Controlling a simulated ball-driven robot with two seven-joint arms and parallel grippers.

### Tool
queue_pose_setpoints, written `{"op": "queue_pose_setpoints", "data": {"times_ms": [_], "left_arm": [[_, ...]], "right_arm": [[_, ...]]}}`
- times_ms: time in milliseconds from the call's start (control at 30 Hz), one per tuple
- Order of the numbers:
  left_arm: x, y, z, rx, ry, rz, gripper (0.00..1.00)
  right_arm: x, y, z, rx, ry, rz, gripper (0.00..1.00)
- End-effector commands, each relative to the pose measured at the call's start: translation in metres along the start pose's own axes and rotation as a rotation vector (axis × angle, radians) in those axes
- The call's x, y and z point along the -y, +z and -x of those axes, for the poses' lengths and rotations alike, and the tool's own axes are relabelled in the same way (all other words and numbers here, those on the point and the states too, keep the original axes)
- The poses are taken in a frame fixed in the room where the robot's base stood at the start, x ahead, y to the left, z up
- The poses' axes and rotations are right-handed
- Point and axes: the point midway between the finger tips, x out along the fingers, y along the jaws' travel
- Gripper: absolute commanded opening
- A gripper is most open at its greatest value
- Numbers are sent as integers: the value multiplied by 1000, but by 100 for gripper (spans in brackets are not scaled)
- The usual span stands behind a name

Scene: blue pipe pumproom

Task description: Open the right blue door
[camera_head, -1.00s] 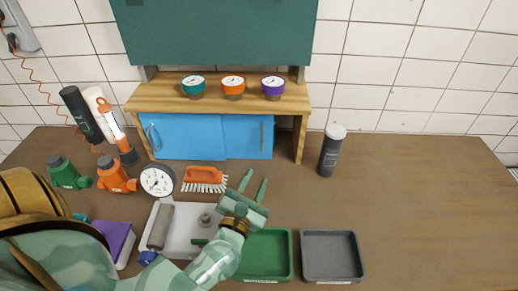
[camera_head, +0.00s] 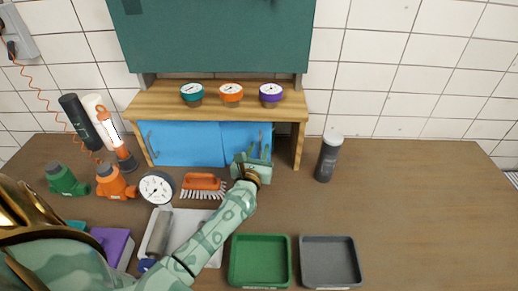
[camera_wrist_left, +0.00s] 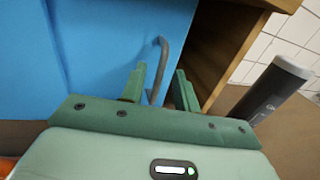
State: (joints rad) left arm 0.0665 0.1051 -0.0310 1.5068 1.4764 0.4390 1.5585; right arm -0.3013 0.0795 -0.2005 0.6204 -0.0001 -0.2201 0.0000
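The right blue door (camera_head: 235,143) is the right half of the low cabinet front under the wooden shelf. Its grey bar handle (camera_wrist_left: 158,70) stands upright near its right edge. My left gripper (camera_head: 258,153) is in front of this door, its fingers pointing at the handle. In the left wrist view the green fingers (camera_wrist_left: 157,88) are apart, and the lower end of the handle appears between them. I cannot tell whether either finger touches it. The left blue door (camera_head: 182,142) sits beside it with its own handle. My right gripper is not in view.
Three gauges (camera_head: 231,91) stand on the shelf (camera_head: 170,101) above the doors. A dark bottle (camera_head: 328,160) stands right of the cabinet. A brush (camera_head: 203,184), a green tray (camera_head: 234,266) and a grey tray (camera_head: 329,238) lie nearer. The table's right side is clear.

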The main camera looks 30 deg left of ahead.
Motion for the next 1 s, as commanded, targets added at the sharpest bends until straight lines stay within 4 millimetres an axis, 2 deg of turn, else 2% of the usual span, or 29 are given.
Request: {"op": "queue_pose_setpoints", "data": {"times_ms": [133,367,400,500,700,767,1000], "left_arm": [[0,0,-9,0,0,0,31],[0,0,-10,0,0,0,31],[0,0,-10,0,0,0,28],[0,0,-10,0,0,0,0],[-2,0,-9,0,1,-1,0],[-9,0,-8,-1,2,-2,0],[-58,0,2,-1,2,-4,0]], "right_arm": [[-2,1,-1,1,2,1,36],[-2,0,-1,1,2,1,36],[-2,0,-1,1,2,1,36],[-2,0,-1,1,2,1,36],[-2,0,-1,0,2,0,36],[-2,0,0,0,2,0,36],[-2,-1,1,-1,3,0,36]]}}
